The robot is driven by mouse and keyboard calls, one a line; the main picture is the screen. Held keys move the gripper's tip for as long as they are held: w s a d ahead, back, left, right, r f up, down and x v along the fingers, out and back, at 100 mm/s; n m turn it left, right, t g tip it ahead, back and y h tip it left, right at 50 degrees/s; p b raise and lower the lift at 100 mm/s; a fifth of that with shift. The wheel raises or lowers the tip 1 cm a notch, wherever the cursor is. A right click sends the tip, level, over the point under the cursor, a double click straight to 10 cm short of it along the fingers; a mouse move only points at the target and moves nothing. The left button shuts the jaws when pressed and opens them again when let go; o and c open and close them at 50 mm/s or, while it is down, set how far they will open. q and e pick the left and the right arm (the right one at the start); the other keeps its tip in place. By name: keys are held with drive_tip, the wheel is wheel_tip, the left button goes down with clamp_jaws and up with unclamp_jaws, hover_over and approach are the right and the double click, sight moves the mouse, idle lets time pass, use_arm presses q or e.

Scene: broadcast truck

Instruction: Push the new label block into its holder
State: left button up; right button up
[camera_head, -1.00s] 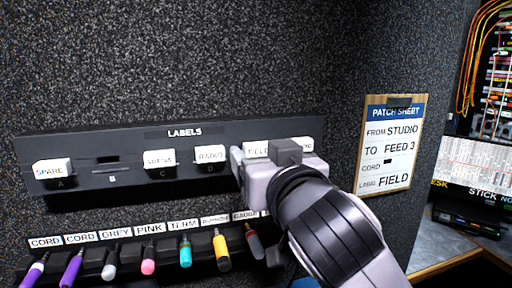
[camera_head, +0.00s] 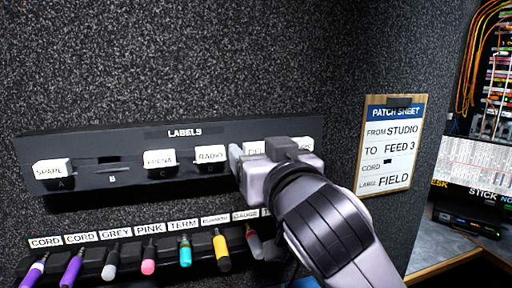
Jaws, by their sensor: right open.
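The white label block reading FIELD (camera_head: 254,148) sits on the black LABELS rack (camera_head: 110,138), partly covered by my right gripper. My right gripper (camera_head: 268,162) is open, with one finger at the left of the FIELD block; the other finger's contact is hidden. I cannot tell whether it touches the block. Slot B (camera_head: 110,171) on the rack is empty. My left gripper is not in view.
Other label blocks are SPARE (camera_head: 52,169), ARENA (camera_head: 160,159) and RADIO (camera_head: 211,154), plus a partly hidden one at the right. A row of coloured cords (camera_head: 148,262) hangs below. A patch sheet (camera_head: 391,146) naming label FIELD is on the right wall.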

idle(0.4)
clamp_jaws()
drive_tip(key=v, duration=0.6)
idle(1.0)
drive_tip(key=shift+s, duration=0.1)
drive_tip(key=shift+v, duration=1.45)
